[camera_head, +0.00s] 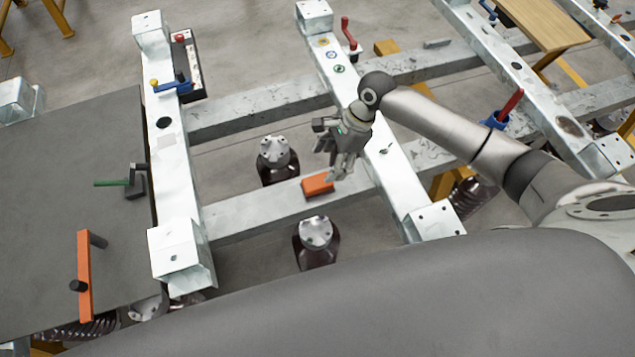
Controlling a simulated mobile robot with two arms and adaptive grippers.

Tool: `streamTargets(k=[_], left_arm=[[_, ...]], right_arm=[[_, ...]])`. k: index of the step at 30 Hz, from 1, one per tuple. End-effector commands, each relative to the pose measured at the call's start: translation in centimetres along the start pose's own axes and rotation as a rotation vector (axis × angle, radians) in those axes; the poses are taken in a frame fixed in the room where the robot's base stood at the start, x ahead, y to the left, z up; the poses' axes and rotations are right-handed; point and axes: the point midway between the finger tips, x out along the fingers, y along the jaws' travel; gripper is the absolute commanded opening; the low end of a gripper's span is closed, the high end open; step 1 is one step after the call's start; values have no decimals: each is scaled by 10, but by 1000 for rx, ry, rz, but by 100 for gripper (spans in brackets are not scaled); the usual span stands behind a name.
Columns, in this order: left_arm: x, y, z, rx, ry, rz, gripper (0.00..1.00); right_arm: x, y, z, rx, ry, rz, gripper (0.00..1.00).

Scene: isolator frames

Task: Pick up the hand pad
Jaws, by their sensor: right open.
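A small orange block (317,185), which looks like the hand pad, lies on the lower grey cross beam (258,212) of the frame. My right gripper (330,163) is open and empty. Its fingers point down just above and slightly right of the orange block; whether a fingertip touches it I cannot tell. My left gripper is out of view.
Two dark mounts with pale round tops stand beside the beam, one behind (275,152) and one in front (316,232).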

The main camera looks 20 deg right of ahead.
Motion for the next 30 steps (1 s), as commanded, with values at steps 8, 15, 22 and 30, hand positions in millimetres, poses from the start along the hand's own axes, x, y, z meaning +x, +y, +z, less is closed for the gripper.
streamTargets(k=[8,15,22,30], left_arm=[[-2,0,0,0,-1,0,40],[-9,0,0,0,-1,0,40],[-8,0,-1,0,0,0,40],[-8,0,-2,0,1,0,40]], right_arm=[[29,0,0,-3,0,0,66],[62,5,0,-2,1,0,66],[79,4,-1,-4,1,-3,66],[79,4,-1,-4,1,-3,56]])
